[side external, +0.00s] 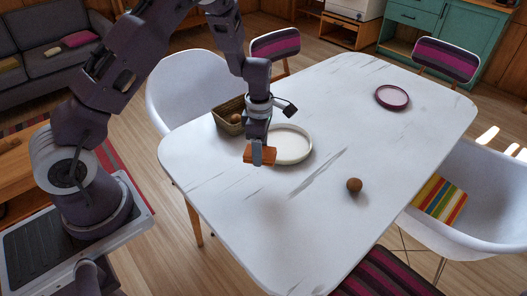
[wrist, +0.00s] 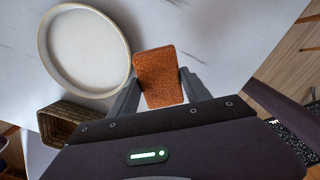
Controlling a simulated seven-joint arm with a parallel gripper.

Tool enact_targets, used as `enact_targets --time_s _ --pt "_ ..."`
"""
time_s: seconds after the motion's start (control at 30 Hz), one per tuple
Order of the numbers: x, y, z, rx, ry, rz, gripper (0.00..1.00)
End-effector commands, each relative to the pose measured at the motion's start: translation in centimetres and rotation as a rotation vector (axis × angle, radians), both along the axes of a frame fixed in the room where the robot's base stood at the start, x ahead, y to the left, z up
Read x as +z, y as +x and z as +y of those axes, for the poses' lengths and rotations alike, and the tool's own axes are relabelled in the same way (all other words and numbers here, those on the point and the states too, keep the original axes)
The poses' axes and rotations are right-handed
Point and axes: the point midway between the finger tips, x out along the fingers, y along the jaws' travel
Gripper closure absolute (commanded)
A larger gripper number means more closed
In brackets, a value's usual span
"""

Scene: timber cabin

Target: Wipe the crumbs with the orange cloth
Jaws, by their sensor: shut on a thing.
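My gripper (side external: 259,156) is shut on the orange cloth (side external: 249,154), a small block-like folded piece with a speckled surface. In the wrist view the cloth (wrist: 160,80) sits between my two fingertips (wrist: 162,88) and sticks out past them. In the side view the gripper points down over the white table (side external: 350,120), in front of the white round plate. I cannot tell whether the cloth touches the table. I cannot make out any crumbs in either view.
The white plate (side external: 297,160) lies close beside the gripper, with a woven basket (side external: 222,127) behind to the left. A brown ball (side external: 355,185) sits to the right; a purple plate (side external: 392,98) lies further back. Chairs surround the table. The table's front part is clear.

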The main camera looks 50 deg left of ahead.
Motion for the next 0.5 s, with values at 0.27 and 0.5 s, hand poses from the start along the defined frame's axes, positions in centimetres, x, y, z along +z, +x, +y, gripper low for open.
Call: enact_targets --time_s 0.27,0.5 --pt "0.4 0.6 1.8 0.797 0.001 0.000 0.82" --pt "0.3 0.8 2.2 0.982 0.000 0.000 0.82"
